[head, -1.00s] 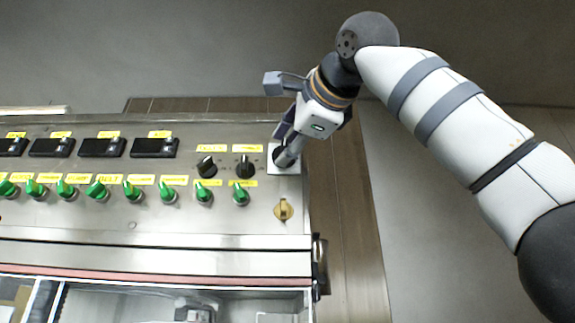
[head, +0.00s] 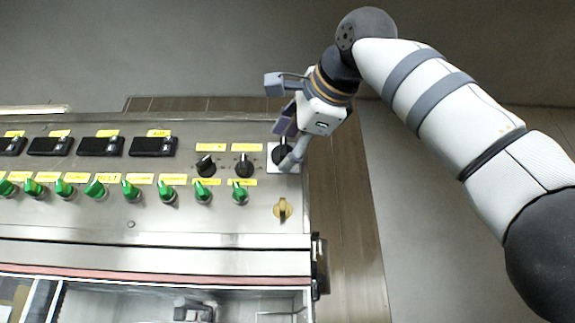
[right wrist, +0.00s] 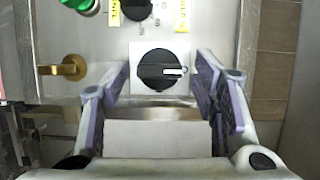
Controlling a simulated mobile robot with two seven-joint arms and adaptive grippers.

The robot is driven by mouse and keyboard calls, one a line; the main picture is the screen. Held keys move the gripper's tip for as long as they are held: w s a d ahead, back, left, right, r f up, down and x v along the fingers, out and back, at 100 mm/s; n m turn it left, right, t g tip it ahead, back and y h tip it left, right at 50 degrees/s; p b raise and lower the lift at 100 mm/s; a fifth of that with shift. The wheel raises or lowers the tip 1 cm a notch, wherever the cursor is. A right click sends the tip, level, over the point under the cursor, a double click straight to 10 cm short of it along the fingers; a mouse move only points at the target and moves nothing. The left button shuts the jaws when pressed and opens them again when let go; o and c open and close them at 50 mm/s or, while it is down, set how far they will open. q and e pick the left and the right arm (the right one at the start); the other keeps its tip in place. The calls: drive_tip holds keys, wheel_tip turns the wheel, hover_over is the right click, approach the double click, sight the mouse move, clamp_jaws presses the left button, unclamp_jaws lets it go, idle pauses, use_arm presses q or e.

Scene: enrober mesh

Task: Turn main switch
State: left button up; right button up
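The main switch is a black round knob (right wrist: 158,70) on a white square plate (right wrist: 138,50). In the right wrist view its white pointer mark lies level, toward the right. In the head view the knob (head: 280,152) is at the panel's upper right corner, partly covered by my gripper. My right gripper (head: 291,143) is at the switch. In the right wrist view its two purple-padded fingers (right wrist: 164,76) stand apart on either side of the knob, with a gap at each side. My left gripper is not in view.
A yellow-brass key-like knob (head: 283,209) sits below the switch. Two black knobs (head: 244,166) and a row of green knobs (head: 167,192) lie to the left, with black displays (head: 100,147) above.

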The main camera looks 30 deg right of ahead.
drive_tip(key=shift+a, duration=0.1)
drive_tip(key=shift+s, duration=0.15)
drive_tip(key=s+a, duration=0.1)
drive_tip(key=s, duration=1)
drive_tip(key=shift+s+a, duration=0.3)
drive_tip(key=shift+a, duration=0.1)
